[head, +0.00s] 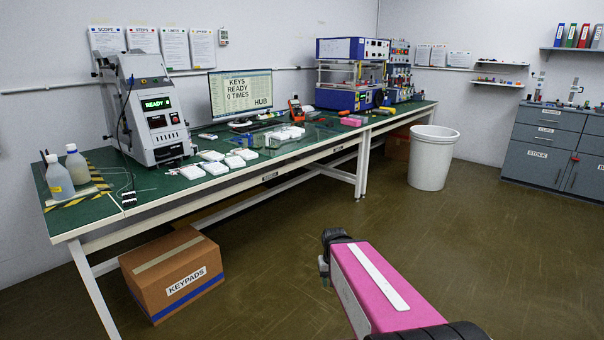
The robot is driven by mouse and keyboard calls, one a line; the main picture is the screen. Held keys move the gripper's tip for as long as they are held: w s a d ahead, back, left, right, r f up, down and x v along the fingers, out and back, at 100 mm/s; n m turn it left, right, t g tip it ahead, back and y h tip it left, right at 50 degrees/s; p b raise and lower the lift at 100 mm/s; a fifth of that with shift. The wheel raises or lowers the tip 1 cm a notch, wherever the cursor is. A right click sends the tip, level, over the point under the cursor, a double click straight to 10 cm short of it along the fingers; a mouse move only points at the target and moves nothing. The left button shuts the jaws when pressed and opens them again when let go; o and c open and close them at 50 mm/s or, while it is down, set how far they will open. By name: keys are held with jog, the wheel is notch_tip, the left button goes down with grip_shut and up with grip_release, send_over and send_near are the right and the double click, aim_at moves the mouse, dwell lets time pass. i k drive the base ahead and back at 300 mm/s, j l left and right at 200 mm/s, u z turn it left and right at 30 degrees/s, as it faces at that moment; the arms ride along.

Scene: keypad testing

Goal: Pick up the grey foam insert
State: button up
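I cannot make out a grey foam insert anywhere in the head view; it may be hidden or too small to tell among the items on the bench. My pink arm reaches in from the bottom right over open floor, well clear of the bench. At its far end, beside a black joint, a small grey part that looks like my gripper (324,269) shows partly behind the arm. Its fingers are too small and too hidden to tell if they are open, shut or holding anything.
The long green-topped bench (92,222) carries white keypads (191,172), a test machine (150,115), a monitor (240,95) and bottles (77,165). A white bin (432,160) and grey cabinet (540,150) stand farther back. The middle floor is clear.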

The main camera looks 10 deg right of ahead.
aim_at(364, 120)
jog(key=i+l+z, duration=0.35)
jog(key=i, duration=0.15)
jog(key=i+l+z, duration=0.15)
jog(key=i+z, duration=0.15)
jog(key=i, duration=0.25)
jog(key=i+z, duration=0.35)
jog(key=i, duration=0.15)
jog(key=i+u, duration=0.1)
jog(key=i, duration=0.5)
jog(key=i+l+u, duration=0.15)
jog(key=i, duration=0.45)
jog(key=i+l+u, duration=0.1)
jog(key=i+l, duration=0.15)
jog(key=i, duration=0.4)
